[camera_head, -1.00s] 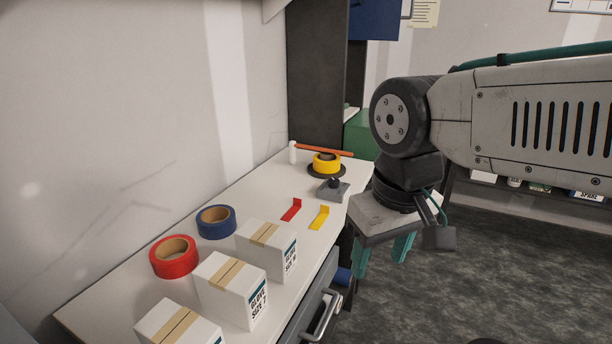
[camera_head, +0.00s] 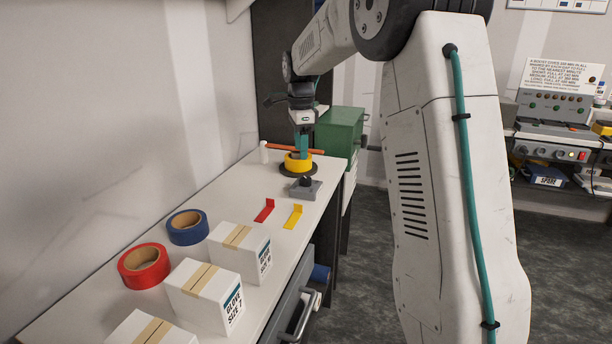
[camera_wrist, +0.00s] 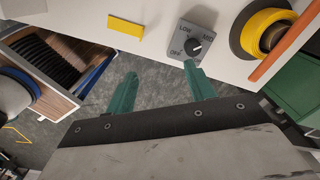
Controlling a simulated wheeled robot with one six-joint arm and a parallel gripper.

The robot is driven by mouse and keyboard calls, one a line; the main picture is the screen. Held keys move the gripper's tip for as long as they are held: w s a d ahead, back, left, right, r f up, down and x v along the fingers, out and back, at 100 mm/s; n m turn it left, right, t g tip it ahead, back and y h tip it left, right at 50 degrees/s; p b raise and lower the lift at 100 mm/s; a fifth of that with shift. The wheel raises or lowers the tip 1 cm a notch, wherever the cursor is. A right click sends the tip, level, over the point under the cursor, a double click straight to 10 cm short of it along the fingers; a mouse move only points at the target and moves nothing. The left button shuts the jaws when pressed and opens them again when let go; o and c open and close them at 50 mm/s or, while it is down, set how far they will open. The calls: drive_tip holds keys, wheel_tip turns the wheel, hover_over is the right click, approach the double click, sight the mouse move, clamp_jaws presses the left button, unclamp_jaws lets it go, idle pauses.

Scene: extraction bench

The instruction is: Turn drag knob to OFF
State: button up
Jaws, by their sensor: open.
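The drag knob (camera_wrist: 195,46) is a dark round dial with a pale mark, on a small grey box (camera_head: 305,195) on the white bench. In the wrist view the box bears the labels LOW and OFF and a third I cannot read surely. I cannot tell which label the mark points at. My gripper (camera_wrist: 160,69) has two teal fingers, open with nothing between them. In the wrist view the right fingertip appears just below the knob box, with a gap to the knob. In the head view the gripper (camera_head: 302,146) overlaps the yellow tape roll.
A yellow tape roll (camera_head: 298,163) sits behind the knob box, near an orange bar (camera_head: 312,151) and green box (camera_head: 340,130). Red (camera_head: 265,210) and yellow (camera_head: 293,216) brackets lie in front. Tape rolls and glove boxes (camera_head: 205,297) fill the near bench. An open drawer (camera_wrist: 45,60) shows left.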

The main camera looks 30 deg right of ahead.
sight(306, 178)
drive_tip(key=w+d+f+m, duration=0.4)
drive_tip(key=w+d+f, duration=0.1)
drive_tip(key=shift+w+f, duration=0.2)
drive_tip(key=shift+w, duration=0.05)
drive_tip(key=shift+d+f, duration=0.1)
drive_tip(key=shift+f, duration=0.25)
wheel_tip(306, 178, down, 7)
drive_tip(key=shift+f, duration=0.1)
drive_tip(key=shift+w, duration=0.1)
drive_tip(key=c, duration=1)
